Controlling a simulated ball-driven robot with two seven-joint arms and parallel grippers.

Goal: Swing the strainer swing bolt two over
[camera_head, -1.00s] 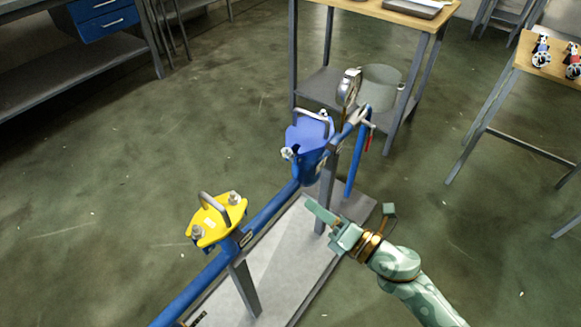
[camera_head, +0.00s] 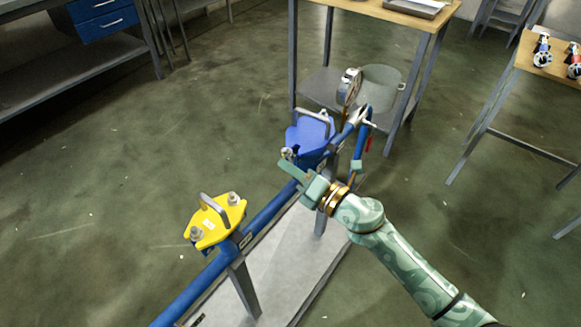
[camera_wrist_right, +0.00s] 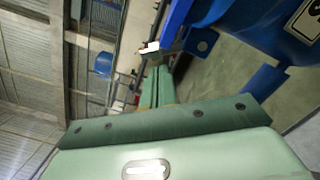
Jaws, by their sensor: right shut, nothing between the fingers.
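The blue strainer (camera_head: 310,133), with a bar handle on its lid, stands on the blue pipe in the middle of the head view. A silver swing bolt end (camera_head: 287,153) shows at its near left edge. In the right wrist view a pale bolt end (camera_wrist_right: 150,47) is just beyond my fingertips, beside the strainer's blue body (camera_wrist_right: 265,25). I cannot tell whether they touch. My right gripper (camera_head: 284,164) is shut and empty, just below that bolt end in the head view. Its fingers lie together in the wrist view (camera_wrist_right: 157,72). My left gripper is out of view.
A yellow lidded unit (camera_head: 215,222) with two nuts stands on the same blue pipe (camera_head: 200,291), nearer and left. A gauge (camera_head: 349,86) and a valve lie behind the strainer. Wooden-topped tables (camera_head: 400,12) stand behind and right. The floor at left is clear.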

